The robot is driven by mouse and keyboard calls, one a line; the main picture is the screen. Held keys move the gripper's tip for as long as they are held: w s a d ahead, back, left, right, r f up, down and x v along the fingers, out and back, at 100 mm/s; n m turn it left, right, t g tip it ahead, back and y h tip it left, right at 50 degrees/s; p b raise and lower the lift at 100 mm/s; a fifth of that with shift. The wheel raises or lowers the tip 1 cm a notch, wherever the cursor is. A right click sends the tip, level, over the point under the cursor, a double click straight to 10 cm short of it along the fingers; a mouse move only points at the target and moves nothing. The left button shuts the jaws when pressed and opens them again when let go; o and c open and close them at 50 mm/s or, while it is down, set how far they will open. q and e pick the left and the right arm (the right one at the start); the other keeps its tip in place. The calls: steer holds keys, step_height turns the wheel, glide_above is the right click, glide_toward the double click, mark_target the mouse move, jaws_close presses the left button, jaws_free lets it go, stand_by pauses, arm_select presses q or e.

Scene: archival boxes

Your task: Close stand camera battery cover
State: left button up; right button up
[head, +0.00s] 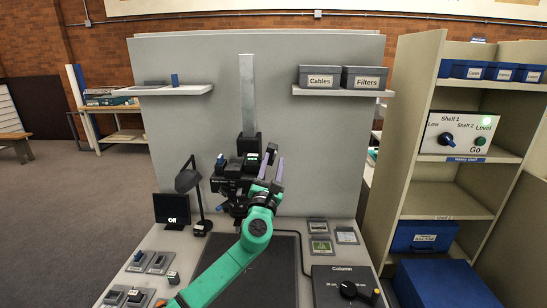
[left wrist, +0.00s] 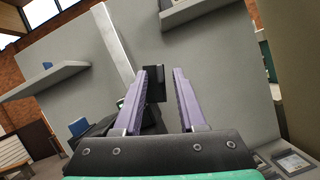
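The stand camera (head: 228,184) is a black body on the carriage of the upright metal column (head: 247,92), above the desk. The column also shows in the left wrist view (left wrist: 114,45), tilted. My left gripper (head: 271,162) is at the camera's right side in the head view, its purple fingers pointing up and away. In the left wrist view the fingers (left wrist: 160,72) are apart, with a black block (left wrist: 155,84) showing between and beyond them. I cannot tell whether they touch it. I cannot make out the battery cover or its position. My right gripper is not in view.
A desk lamp (head: 188,180) and a small screen reading "Off" (head: 172,209) stand left of the camera. A Column control box (head: 346,289) is at front right. Wall shelves carry grey Cables (head: 320,76) and Filters (head: 364,77) boxes. A tall shelf unit (head: 412,130) stands right.

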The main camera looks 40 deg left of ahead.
arm_select(q)
steer(key=shift+w+a+r, duration=0.2)
steer(key=shift+w+a, duration=0.05)
steer(key=shift+w, duration=0.2)
jaws_close()
